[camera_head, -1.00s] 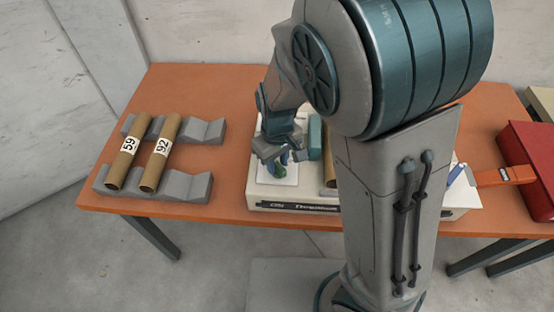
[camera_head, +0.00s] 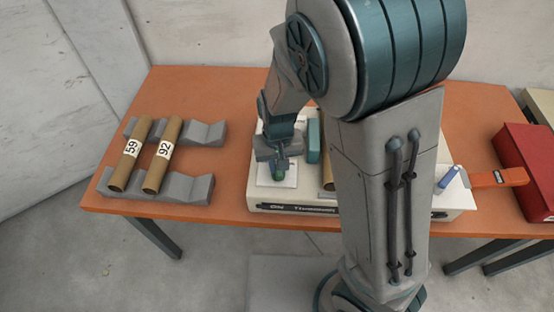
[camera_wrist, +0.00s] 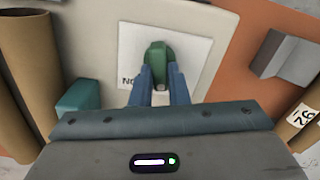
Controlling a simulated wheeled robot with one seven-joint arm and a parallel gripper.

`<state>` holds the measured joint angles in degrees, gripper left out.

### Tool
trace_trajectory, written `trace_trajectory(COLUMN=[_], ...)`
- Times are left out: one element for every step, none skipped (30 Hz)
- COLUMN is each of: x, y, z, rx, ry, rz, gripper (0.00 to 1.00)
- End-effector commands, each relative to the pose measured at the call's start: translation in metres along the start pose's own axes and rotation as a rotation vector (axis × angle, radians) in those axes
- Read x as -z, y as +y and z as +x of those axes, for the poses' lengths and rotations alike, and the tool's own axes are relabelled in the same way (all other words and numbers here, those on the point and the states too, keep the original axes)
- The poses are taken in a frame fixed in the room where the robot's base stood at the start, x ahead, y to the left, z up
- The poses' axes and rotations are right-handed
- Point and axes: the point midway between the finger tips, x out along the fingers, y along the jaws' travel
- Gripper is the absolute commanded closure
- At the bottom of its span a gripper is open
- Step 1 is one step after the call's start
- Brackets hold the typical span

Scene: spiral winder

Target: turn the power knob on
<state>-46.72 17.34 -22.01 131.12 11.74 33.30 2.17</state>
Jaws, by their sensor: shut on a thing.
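The power knob is a green knob (camera_wrist: 158,58) on a white square label plate on the winder's top. It also shows in the head view as a small green shape (camera_head: 278,176) under my gripper. My gripper (camera_wrist: 160,80) is shut on the knob, with a blue finger on each side of it. Part of the lettering on the plate shows, and the rest is hidden by my fingers. My arm hides much of the winder's middle.
Two brown tubes marked 59 (camera_head: 131,150) and 92 (camera_head: 163,152) lie on grey notched racks (camera_head: 186,186) at the left. A teal block (camera_wrist: 80,98) and a brown tube (camera_wrist: 28,60) are beside the knob. An orange-handled tool (camera_head: 498,178) and red box (camera_head: 527,165) are at the right.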

Motion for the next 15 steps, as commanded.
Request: trace_trajectory(x=[-0.0001,-0.0001,0.0000,0.0001,0.0001,0.0000,0.0000,0.0000,0.0000,-0.0001,-0.0002,-0.0004,-0.0005,-0.0005,-0.0005], y=[0.0006,0.0008,0.0009,0.0010,0.0012,0.0014,0.0015,0.0017,0.0019,0.0020,0.0022,0.0023,0.0024,0.0025,0.0027], z=[-0.0031,-0.0031,-0.0031,-0.0031,-0.0032,-0.0033,-0.0034,-0.0034,-0.0033,-0.0033,-0.0032,-0.0033,-0.0034,-0.0034,-0.0034], rx=[0.000,0.000,0.000,0.000,0.000,0.000,0.000,0.000,0.000,-0.001,-0.001,-0.001,0.000,0.000,0.000], ry=[-0.002,-0.002,-0.001,-0.001,-0.001,-0.001,-0.001,-0.001,0.000,0.000,-0.001,-0.001,-0.001,-0.001,0.000], rz=[0.045,0.073,0.111,0.139,0.167,0.206,0.234,0.262,0.300,0.328,0.357,0.395,0.424,0.453,0.491], gripper=[1.00,1.00,1.00,1.00,1.00,1.00,1.00,1.00,1.00,1.00,1.00,1.00,1.00,1.00,1.00])
